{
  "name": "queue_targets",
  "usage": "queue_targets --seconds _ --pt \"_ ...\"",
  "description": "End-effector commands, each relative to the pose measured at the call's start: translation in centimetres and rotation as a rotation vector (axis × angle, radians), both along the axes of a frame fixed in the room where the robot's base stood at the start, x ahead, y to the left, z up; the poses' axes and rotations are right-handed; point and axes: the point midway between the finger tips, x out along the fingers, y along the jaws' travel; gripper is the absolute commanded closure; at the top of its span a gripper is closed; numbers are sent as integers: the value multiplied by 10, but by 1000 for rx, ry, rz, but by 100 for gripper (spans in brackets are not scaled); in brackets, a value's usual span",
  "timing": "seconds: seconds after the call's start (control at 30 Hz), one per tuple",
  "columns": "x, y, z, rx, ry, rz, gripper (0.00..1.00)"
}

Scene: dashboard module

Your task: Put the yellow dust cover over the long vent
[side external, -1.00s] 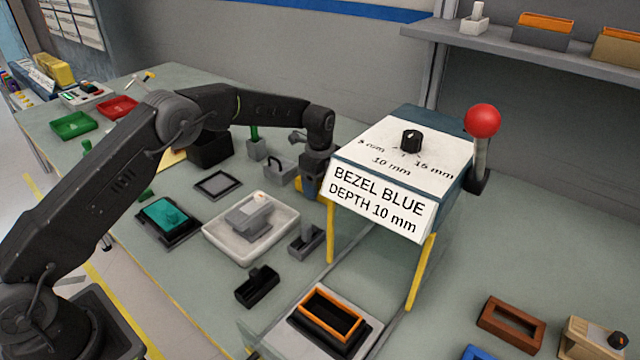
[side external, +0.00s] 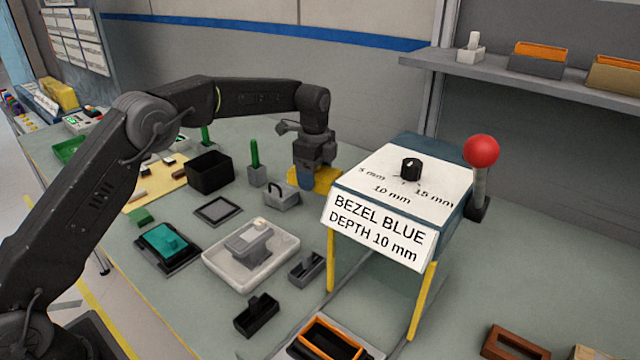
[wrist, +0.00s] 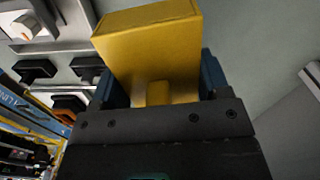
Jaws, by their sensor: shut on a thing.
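The yellow dust cover (wrist: 150,50) fills the top middle of the wrist view, a plain box shape with a narrower grip tab. My gripper (wrist: 158,88) is shut on that tab, with a blue finger on each side. In the side view the cover (side external: 322,179) shows partly behind my gripper (side external: 305,182), left of the blue box. I cannot tell its exact height over the bench. I cannot surely pick out the long vent; a black slotted part (side external: 257,316) and a dark grey one (side external: 306,269) lie on the bench in front.
The blue-topped box (side external: 390,190) on yellow legs stands close to the right of my gripper. A white tray (side external: 222,262) holding a grey part, a black bin (side external: 210,172), a grey handled block (side external: 282,197) and a green post (side external: 255,155) stand nearby.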

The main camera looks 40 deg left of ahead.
Motion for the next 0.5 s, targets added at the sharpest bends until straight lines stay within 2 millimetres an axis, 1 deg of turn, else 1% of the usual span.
queue_targets --seconds 0.03,0.17,0.2,0.27,0.4,0.5 --pt "-9 3 7 0 -2 76 53" --pt "-38 10 18 0 -1 338 53" --pt "-48 12 22 0 -2 425 53" --pt "-64 15 26 0 -3 554 53" --pt "-104 20 32 -1 -4 850 53" --pt "-131 22 33 -1 -3 1041 53"
